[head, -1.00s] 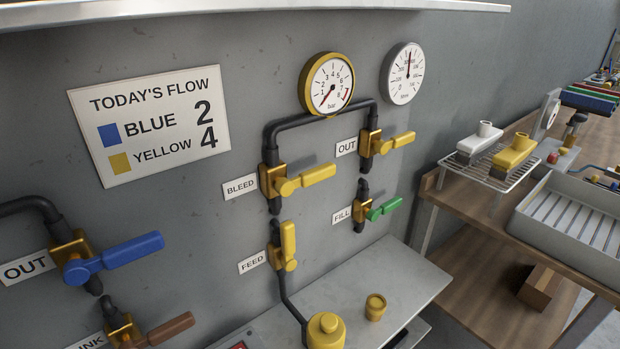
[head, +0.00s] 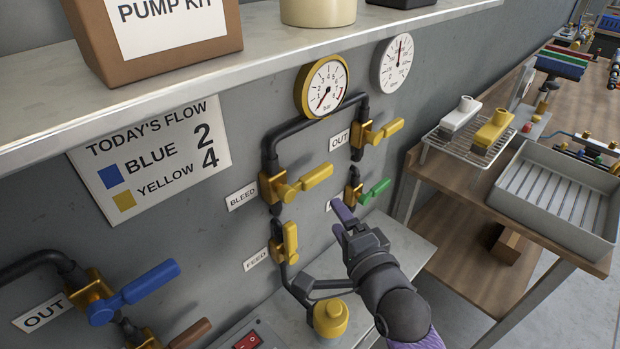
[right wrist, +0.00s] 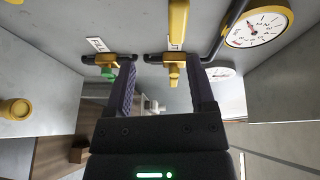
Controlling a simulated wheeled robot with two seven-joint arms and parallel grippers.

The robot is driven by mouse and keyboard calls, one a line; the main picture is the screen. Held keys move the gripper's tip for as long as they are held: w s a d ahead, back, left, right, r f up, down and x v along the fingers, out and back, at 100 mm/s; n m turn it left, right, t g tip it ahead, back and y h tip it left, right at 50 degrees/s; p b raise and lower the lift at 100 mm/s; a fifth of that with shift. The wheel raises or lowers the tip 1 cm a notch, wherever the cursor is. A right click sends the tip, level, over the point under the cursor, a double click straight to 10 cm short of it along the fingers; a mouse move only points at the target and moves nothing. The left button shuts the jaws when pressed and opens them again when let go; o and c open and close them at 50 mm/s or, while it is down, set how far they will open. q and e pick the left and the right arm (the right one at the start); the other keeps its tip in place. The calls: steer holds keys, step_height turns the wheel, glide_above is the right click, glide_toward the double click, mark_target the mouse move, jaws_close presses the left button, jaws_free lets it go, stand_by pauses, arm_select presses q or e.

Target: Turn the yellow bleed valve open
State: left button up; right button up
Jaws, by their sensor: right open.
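The yellow bleed valve (head: 304,181) sits on the wall beside the BLEED label (head: 242,197), its handle pointing right and slightly up. My right gripper (head: 325,245) is open and empty, below and right of that handle, apart from it. In the right wrist view, the gripper's two fingers (right wrist: 163,90) are spread wide. A large yellow handle (right wrist: 178,20), apparently the bleed handle, hangs in at the top, partly out of frame. My left gripper is not in view.
The yellow OUT handle (head: 384,131), green FILL handle (head: 374,192) and yellow FEED handle (head: 290,242) are close around. A black pipe (head: 320,120) runs above, under a pressure gauge (head: 325,87). A yellow-capped container (head: 330,318) stands below, near the gripper. A shelf (head: 250,70) overhangs above.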

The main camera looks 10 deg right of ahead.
mark_target(318, 180)
steer(key=shift+m+t, duration=0.3)
steer(key=shift+m, duration=0.1)
steer(key=w, duration=0.3)
steer(key=w+a+r+b, duration=0.1)
steer(key=w, duration=0.2)
steer(key=w+a+b, duration=0.1)
steer(key=w, duration=0.2)
steer(key=shift+w+r, duration=0.2)
steer(key=shift+r, duration=0.1)
steer(key=shift+w, duration=0.35)
steer(key=c, duration=0.9)
jaws_close()
